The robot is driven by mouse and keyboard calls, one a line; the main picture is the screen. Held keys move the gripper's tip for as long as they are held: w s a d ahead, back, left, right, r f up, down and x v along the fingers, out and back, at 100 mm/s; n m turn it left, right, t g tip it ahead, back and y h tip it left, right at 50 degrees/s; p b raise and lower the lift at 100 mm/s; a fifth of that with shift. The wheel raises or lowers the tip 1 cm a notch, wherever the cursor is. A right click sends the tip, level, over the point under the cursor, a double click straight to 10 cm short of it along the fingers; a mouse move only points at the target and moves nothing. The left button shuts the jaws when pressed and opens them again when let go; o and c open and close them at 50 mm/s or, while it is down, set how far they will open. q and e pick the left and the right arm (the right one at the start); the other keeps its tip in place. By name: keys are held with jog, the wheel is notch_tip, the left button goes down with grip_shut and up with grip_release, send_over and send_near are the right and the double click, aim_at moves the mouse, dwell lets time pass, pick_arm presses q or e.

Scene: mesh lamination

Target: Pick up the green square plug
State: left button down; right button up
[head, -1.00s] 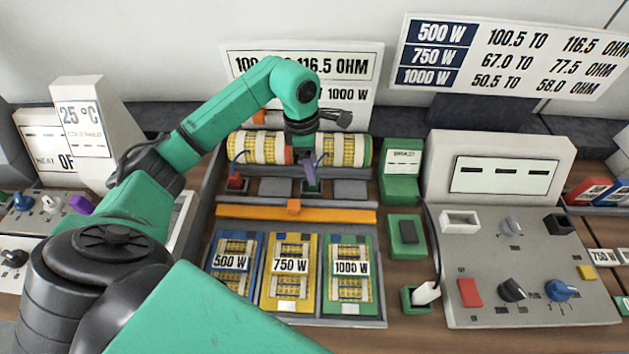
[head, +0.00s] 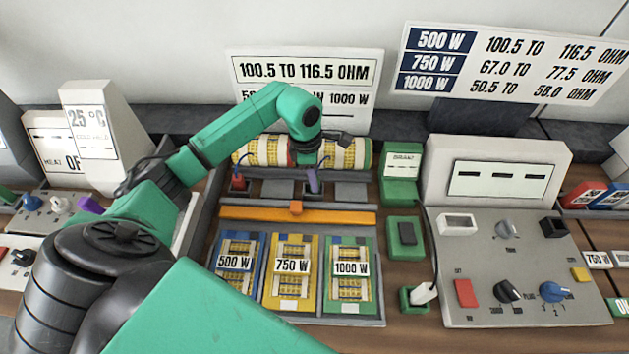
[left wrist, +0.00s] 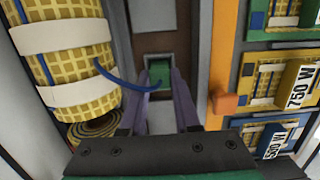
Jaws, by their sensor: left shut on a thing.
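The green square plug (left wrist: 159,72) shows in the left wrist view between the purple fingertips of my left gripper (left wrist: 161,78), with a blue cable (left wrist: 120,80) leading to it from the left. My left gripper is shut on it. In the head view the left gripper (head: 313,186) points down just in front of the yellow mesh roll, and the plug is hidden there by the finger. I cannot tell whether the plug is clear of the surface under it. My right gripper is not in view.
The yellow mesh roll (head: 262,151) lies close behind the gripper. A red plug (head: 238,182) stands to its left. An orange bar (head: 255,214) crosses in front, with trays marked in watts nearer. A control panel (head: 480,265) stands at the right.

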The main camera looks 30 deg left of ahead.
pick_arm(q)
notch_tip(320, 180, up, 20)
jog(key=b, duration=0.1)
jog(key=shift+f, duration=0.15)
